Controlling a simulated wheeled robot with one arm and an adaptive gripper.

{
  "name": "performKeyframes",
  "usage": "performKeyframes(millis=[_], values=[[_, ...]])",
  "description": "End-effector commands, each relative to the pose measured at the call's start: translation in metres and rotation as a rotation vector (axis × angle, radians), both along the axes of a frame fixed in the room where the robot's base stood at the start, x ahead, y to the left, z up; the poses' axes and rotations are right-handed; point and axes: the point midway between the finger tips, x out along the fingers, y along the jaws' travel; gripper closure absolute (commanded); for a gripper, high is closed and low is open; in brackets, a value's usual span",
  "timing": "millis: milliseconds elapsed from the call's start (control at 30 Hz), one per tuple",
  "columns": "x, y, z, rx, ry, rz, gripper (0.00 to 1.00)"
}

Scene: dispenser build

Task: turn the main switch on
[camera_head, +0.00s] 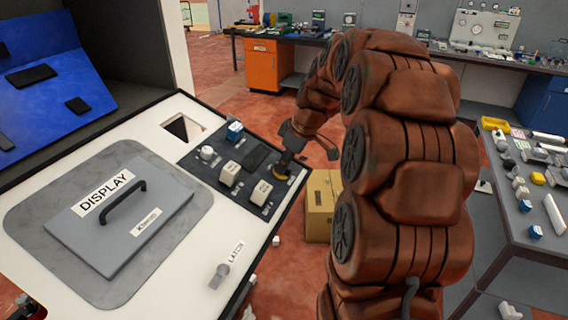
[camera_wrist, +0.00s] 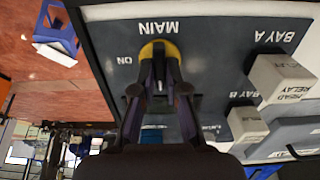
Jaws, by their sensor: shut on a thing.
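The main switch is a yellow round piece (camera_wrist: 159,46) on the dark panel (camera_wrist: 215,60), under the upside-down label MAIN, with the word ON to its left in the wrist view. My gripper (camera_wrist: 160,78) is shut on the switch, its two dark fingers coming together over the middle of the yellow piece. In the head view my gripper (camera_head: 288,158) reaches down to the panel's far right corner, where a bit of yellow (camera_head: 280,173) shows beneath it. The fingers hide the middle of the switch, so I cannot tell its setting.
White blocks (camera_head: 229,173) and (camera_head: 261,192) sit on the panel beside the switch. A grey DISPLAY lid with a handle (camera_head: 120,205) and a LATCH knob (camera_head: 219,275) are on the white top. A cardboard box (camera_head: 320,205) stands on the floor beyond. A parts table (camera_head: 505,215) is at right.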

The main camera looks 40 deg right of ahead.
Motion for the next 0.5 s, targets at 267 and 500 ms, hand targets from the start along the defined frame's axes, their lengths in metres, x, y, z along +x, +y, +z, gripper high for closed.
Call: performKeyframes(millis=[267, 500], values=[[-0.0001, 0.0001, 0.0000, 0.000, 0.000, 0.000, 1.00], [0.0002, 0.0001, -0.0025, 0.008, 0.005, -0.022, 1.00]])
